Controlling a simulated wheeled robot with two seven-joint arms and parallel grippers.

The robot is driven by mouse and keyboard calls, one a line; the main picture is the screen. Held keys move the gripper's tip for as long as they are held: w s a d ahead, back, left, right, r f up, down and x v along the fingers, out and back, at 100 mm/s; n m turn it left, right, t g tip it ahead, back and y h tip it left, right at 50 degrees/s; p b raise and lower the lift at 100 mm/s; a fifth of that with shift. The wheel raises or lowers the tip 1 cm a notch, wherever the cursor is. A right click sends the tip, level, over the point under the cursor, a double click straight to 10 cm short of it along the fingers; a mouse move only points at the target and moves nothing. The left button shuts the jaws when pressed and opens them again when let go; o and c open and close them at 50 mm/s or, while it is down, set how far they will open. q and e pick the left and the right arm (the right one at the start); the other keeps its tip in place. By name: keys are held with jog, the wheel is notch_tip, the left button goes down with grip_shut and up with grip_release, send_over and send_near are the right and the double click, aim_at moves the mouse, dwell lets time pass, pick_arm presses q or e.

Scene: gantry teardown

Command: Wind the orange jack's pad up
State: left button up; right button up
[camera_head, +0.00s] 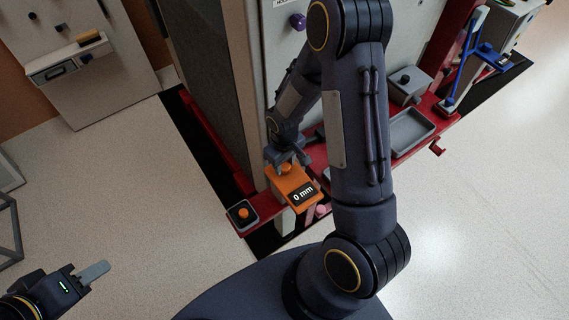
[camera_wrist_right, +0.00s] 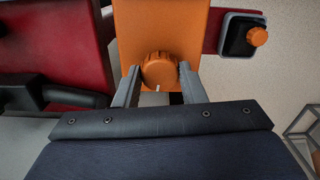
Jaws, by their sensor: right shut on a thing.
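The orange jack (camera_head: 289,184) stands at the near end of the red rail, and its small display reads "0 mm". Its round ribbed orange knob (camera_wrist_right: 160,70) shows in the right wrist view, with a pale mark on its near edge. My right gripper (camera_head: 287,163) is over the jack, and in the right wrist view (camera_wrist_right: 158,80) its two fingers stand on either side of the knob, shut on it. The jack's pad cannot be made out. My left gripper (camera_head: 92,272) is at the lower left, away from the jack; its finger gap cannot be made out.
A dark box with an orange button (camera_head: 243,213) sits beside the jack on the red rail. A grey tray (camera_head: 411,132) and a red crank (camera_head: 437,147) lie to the right. A blue frame (camera_head: 467,62) stands farther back.

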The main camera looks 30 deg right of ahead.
aim_at(285, 165)
jog(key=shift+n, duration=0.9)
jog(key=o, duration=1)
jog(key=shift+r+p, duration=0.3)
jog(key=shift+r, duration=3.65)
